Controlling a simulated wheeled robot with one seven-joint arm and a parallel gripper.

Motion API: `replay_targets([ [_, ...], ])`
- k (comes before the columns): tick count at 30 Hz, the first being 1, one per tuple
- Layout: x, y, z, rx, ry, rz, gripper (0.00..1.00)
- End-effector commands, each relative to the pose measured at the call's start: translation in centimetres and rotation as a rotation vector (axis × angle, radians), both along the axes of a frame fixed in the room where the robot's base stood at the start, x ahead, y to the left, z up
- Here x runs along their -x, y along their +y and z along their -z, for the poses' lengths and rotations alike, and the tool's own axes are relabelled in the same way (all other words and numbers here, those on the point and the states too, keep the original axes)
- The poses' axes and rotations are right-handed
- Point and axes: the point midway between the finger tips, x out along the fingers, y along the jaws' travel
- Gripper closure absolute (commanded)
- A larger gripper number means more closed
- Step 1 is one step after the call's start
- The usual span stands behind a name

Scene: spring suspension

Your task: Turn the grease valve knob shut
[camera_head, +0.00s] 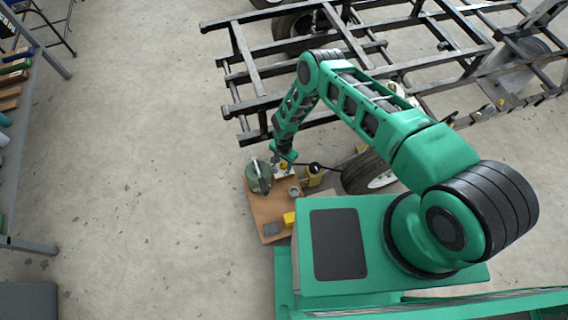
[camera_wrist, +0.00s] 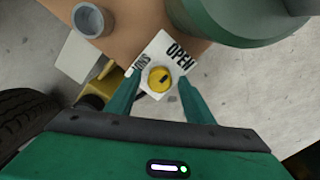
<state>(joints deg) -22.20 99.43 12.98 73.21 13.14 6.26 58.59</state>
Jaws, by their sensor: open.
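The grease valve knob (camera_wrist: 160,79) is a round yellow knob with a dark slot mark, on a white plate (camera_wrist: 160,50). The plate reads "OPEN" on one side, with partly hidden lettering on the other. In the wrist view my gripper (camera_wrist: 156,84) is open, its two green fingers on either side of the knob. I cannot tell whether the fingers touch it. In the head view my gripper (camera_head: 283,160) points down at the far edge of the wooden board, and the knob there is small and partly hidden by it.
A wooden board (camera_head: 266,213) holds a green canister (camera_head: 258,177) left of my gripper, a grey cup (camera_head: 294,192) and a yellow block (camera_head: 289,219). A tyre (camera_head: 366,173) lies to the right. A dark metal frame (camera_head: 262,55) stands beyond.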

Motion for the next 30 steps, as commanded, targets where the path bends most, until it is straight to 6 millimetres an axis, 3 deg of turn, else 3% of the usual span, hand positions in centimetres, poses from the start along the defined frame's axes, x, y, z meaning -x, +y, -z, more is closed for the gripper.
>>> replay_targets([
  [4, 0.0, 0.0, -0.01, 0.0, 0.0, 0.0, 0.52],
  [9, -0.01, 0.0, -0.02, 0.0, 0.0, 0.0, 0.9],
  [10, -0.01, 0.0, -0.02, 0.0, 0.0, 0.0, 0.94],
  [20, -0.04, 0.07, -0.04, -0.002, -0.001, -0.036, 0.93],
  [30, -0.08, 0.09, -0.04, -0.002, -0.003, -0.252, 0.93],
])
